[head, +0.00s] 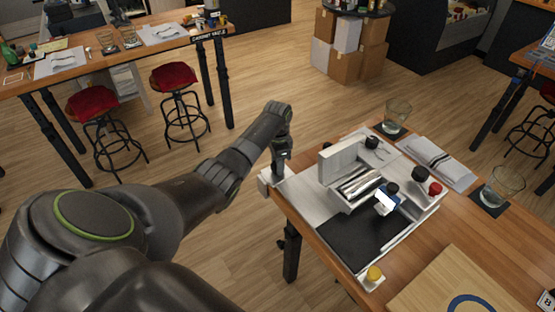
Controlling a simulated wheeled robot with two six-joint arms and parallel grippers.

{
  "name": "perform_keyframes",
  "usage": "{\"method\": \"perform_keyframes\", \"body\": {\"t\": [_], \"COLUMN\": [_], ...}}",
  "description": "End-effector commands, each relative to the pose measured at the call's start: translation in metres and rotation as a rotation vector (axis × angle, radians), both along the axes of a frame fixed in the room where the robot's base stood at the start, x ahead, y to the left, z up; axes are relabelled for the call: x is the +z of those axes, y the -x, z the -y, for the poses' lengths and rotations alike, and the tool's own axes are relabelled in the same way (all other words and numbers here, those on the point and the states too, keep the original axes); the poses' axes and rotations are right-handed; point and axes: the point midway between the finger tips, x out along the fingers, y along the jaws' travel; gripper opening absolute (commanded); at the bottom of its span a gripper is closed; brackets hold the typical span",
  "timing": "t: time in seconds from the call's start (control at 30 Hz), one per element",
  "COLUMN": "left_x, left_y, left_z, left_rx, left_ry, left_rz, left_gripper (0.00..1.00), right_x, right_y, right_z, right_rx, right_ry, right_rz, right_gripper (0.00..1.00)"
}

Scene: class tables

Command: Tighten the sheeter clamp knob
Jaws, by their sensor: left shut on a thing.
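The sheeter (345,168) is a white and silver machine on a wooden table, with a roller section, dark knobs and a red knob along its right side. My left gripper (279,172) points down at the table's left corner, beside a pale clamp-like block (265,182) at the table edge. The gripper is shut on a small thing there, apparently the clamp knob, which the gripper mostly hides. My right gripper is not in view.
A black mat (352,238) lies in front of the sheeter, with a yellow-capped item (374,274) at its near corner. Glasses (503,183) and a folded napkin (437,160) stand to the right. A wooden board (450,285) lies at the near right. The floor left of the table is open.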

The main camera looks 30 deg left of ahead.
Motion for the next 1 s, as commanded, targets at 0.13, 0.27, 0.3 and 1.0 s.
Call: {"method": "perform_keyframes", "body": {"t": [0.13, 0.27, 0.3, 1.0], "left_x": [0.003, 0.003, 0.003, 0.002], "left_y": [-0.002, -0.002, -0.002, -0.002], "left_z": [0.001, 0.001, 0.001, 0.001], "left_rx": [-0.141, -0.265, -0.302, -0.745], "left_ry": [0.0, 0.0, 0.0, 0.0], "left_rz": [0.005, 0.005, 0.006, 0.007], "left_gripper": [0.17, 0.17, 0.17, 0.17], "right_x": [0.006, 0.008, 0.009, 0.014], "right_y": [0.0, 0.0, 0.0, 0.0], "right_z": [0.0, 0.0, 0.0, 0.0], "right_rx": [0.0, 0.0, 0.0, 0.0], "right_ry": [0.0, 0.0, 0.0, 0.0], "right_rz": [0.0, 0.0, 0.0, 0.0], "right_gripper": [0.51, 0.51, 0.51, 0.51]}}
